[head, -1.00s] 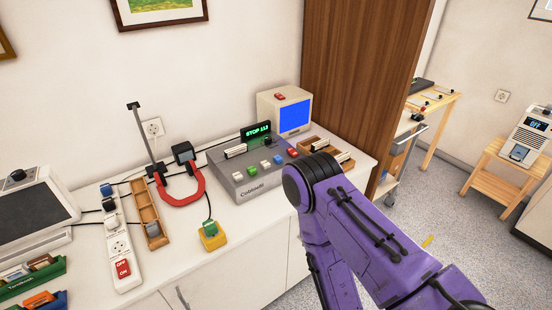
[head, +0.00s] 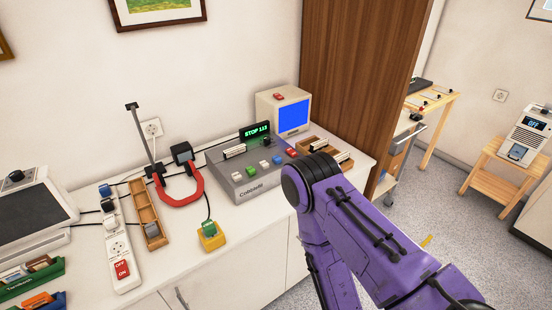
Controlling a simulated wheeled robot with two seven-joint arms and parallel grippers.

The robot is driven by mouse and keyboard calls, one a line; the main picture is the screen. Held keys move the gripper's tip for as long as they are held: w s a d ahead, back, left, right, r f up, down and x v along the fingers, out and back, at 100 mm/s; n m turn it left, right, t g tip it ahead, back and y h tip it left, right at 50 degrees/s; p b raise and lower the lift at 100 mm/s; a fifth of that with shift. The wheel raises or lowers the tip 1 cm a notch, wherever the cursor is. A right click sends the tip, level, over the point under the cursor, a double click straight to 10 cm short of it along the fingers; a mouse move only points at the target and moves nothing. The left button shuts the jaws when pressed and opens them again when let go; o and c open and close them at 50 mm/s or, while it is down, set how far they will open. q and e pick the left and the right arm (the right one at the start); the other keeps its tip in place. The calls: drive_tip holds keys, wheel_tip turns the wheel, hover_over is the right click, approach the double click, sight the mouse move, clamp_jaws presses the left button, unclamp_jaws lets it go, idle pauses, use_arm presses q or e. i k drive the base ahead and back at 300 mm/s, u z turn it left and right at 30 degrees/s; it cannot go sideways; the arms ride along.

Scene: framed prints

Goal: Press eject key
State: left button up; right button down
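A grey device (head: 258,186) labelled "Cobbold" stands on the white counter. A row of coloured keys runs along its top: a green key (head: 251,171), a blue key (head: 277,160), a red key (head: 291,153) and white ones. Lettering on the keys is too small to read, so I cannot tell which is eject. Its small display (head: 254,131) shows green text reading "STOP" and a number. My purple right arm crosses the lower right, bent in front of the counter's edge. Its gripper is out of view, and my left gripper does not show.
A monitor (head: 284,112) with a blue screen stands behind the device. A wooden tray (head: 332,151) lies right of it. A red horseshoe-shaped piece (head: 196,192), a yellow box with a green button (head: 211,237) and a power strip (head: 122,262) lie to the left.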

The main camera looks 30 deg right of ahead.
sight(277, 160)
drive_tip(key=u, duration=0.05)
drive_tip(key=k, duration=0.5)
drive_tip(key=z, duration=0.85)
drive_tip(key=i, duration=0.85)
drive_tip(key=u, duration=0.8)
